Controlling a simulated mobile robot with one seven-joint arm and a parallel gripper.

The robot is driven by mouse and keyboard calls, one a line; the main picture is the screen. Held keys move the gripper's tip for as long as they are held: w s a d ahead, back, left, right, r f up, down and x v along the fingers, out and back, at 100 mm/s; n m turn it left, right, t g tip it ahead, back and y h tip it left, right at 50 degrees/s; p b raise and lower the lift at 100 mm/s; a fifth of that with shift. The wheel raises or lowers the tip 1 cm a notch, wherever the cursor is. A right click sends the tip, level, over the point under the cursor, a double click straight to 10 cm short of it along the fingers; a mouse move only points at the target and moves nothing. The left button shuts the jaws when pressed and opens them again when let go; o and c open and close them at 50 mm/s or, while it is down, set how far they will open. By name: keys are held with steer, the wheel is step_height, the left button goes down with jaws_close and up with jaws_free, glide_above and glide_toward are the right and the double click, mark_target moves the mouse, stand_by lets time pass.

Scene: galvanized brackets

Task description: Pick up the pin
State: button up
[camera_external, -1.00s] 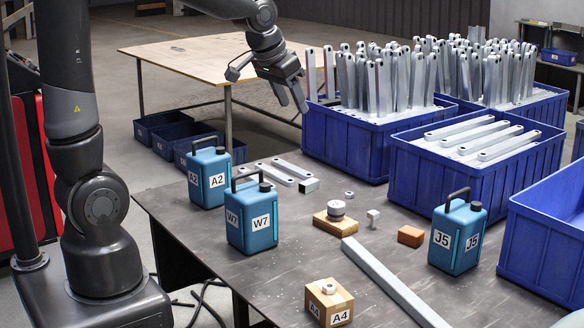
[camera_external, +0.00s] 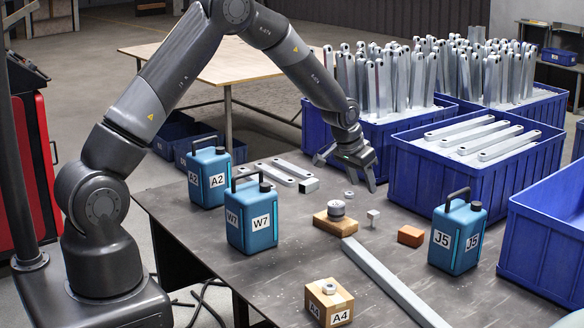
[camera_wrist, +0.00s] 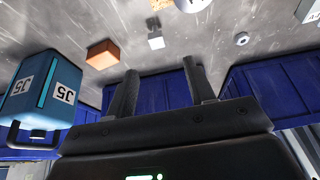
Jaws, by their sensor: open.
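A small pale metal piece (camera_external: 373,217) with a blocky head on a short stem, likely the pin, stands on the dark table between the wooden block and the orange-brown block. It also shows in the wrist view (camera_wrist: 155,38), beyond my fingertips. My gripper (camera_external: 345,176) is open and empty, pointing down above the far side of the table, in front of the blue crates. In the wrist view its two fingers (camera_wrist: 160,68) stand apart with nothing between them. The gripper is behind the small piece and apart from it.
A wooden block (camera_external: 345,227) with a round metal part, a hex nut (camera_external: 349,194) and an orange-brown block (camera_external: 411,236) are near. Canister J5 (camera_external: 456,240) stands right, W7 (camera_external: 250,222) left. A long bar (camera_external: 392,283) lies in front. Blue crates (camera_external: 395,185) border the back.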

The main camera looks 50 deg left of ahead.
mark_target(372, 212)
steer(key=x, duration=0.6)
steer(key=shift+w+f, duration=0.1)
steer(key=shift+f, duration=0.25)
steer(key=shift+d+x, duration=0.15)
steer(key=shift+x, duration=1.15)
steer(key=shift+d+x, duration=0.15)
steer(key=shift+x, duration=1.15)
steer(key=shift+c, duration=0.3)
jaws_close()
